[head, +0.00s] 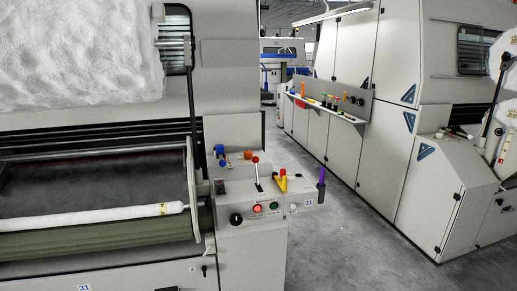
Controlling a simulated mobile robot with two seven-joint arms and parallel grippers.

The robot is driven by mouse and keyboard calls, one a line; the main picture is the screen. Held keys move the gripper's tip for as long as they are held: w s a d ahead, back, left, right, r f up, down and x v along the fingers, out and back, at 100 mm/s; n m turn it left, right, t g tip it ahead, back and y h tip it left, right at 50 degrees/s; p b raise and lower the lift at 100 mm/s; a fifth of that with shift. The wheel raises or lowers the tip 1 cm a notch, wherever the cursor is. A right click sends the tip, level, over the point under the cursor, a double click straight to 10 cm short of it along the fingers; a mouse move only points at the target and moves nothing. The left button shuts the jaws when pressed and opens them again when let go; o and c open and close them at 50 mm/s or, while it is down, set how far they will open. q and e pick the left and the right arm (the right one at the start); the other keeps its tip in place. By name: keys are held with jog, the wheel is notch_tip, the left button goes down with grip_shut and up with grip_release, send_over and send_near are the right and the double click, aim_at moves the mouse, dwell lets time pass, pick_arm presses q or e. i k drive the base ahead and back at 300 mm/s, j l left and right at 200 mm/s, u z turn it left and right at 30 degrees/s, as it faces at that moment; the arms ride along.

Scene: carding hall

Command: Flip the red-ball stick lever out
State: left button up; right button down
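The red-ball stick lever (256,160) stands on the light grey control box at the end of the near machine, in the middle of the head view. Its thin stick rises almost upright, leaning slightly left at the top, with the red ball at its upper end. Its foot is at a slot in the box's top. Neither of my grippers shows in this view, and nothing is touching the lever.
A white roller (90,217) lies left. Grey floor (350,240) is clear between the machine rows.

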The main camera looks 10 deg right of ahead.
aim_at(255, 159)
jog(key=i+l+z, duration=1)
jog(key=i, duration=0.2)
jog(key=i+l+z, duration=0.15)
jog(key=i+z, duration=0.5)
jog(key=i, duration=0.25)
jog(key=i+u, duration=0.4)
jog(key=i+l+u, duration=0.8)
jog(key=i, duration=0.15)
jog(key=i+u, duration=0.15)
jog(key=u, duration=0.3)
jog(key=i+l+u, duration=0.15)
jog(key=u, duration=0.3)
jog(key=i+l+u, duration=0.1)
jog(key=u, duration=0.35)
jog(key=i+l+u, duration=0.1)
jog(key=u, duration=0.3)
jog(key=i+l+u, duration=0.15)
jog(key=u, duration=0.3)
jog(key=l+u, duration=0.45)
jog(key=i+l+u, duration=0.1)
jog(key=l+u, duration=0.2)
jog(key=u, duration=0.15)
jog(key=l+u, duration=0.3)
jog(key=u, duration=0.15)
jog(key=l+u, duration=0.2)
jog(key=l, duration=0.2)
jog(key=k+l+u, duration=0.1)
jog(key=l+u, duration=0.15)
jog(key=l, duration=0.1)
